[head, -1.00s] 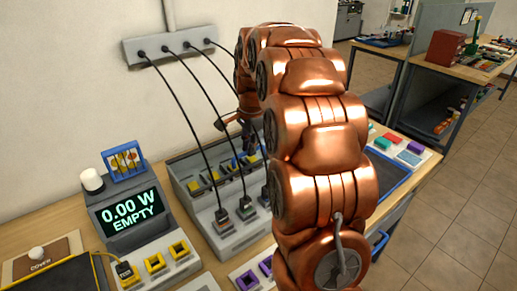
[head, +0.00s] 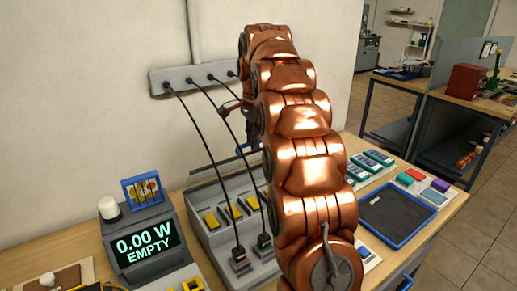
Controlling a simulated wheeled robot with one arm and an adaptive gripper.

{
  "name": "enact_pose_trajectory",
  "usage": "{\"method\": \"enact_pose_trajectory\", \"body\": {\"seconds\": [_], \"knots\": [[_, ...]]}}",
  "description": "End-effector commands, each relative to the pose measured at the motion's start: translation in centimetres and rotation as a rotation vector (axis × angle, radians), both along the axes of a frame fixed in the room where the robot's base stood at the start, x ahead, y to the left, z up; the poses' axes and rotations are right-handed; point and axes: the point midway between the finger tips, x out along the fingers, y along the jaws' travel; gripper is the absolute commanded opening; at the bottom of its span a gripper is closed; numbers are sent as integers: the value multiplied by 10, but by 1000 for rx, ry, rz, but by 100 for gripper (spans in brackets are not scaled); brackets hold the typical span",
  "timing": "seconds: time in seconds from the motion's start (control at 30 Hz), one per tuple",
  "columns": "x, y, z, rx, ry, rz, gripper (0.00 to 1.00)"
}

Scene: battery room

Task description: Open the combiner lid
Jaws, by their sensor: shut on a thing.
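The combiner (head: 231,238) is a grey console on the bench with yellow sockets in its upper part and black plugs lower down. Its lid (head: 222,160) shows as a thin dark panel, raised along the back and seen nearly edge-on. A small blue handle (head: 243,149) shows at the lid's right part. My gripper (head: 247,140) is at that handle, shut on it, mostly hidden behind my copper arm. The combiner's right part is also hidden by my arm.
Black cables hang from a grey wall strip (head: 185,80) to the plugs. A display reading 0.00 W EMPTY (head: 148,247) stands at the left. A blue-rimmed tray (head: 366,229) and green-topped blocks (head: 366,166) lie right of my arm.

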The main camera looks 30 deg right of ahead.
Motion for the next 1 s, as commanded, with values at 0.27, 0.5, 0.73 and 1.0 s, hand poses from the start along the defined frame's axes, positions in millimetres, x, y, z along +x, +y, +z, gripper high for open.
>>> {"method": "enact_pose_trajectory", "body": {"seconds": [0.27,0.5,0.73,1.0], "knots": [[38,5,8,4,9,10,0],[66,7,15,7,13,11,0],[88,7,16,5,13,9,0],[97,5,12,6,14,5,0]]}}
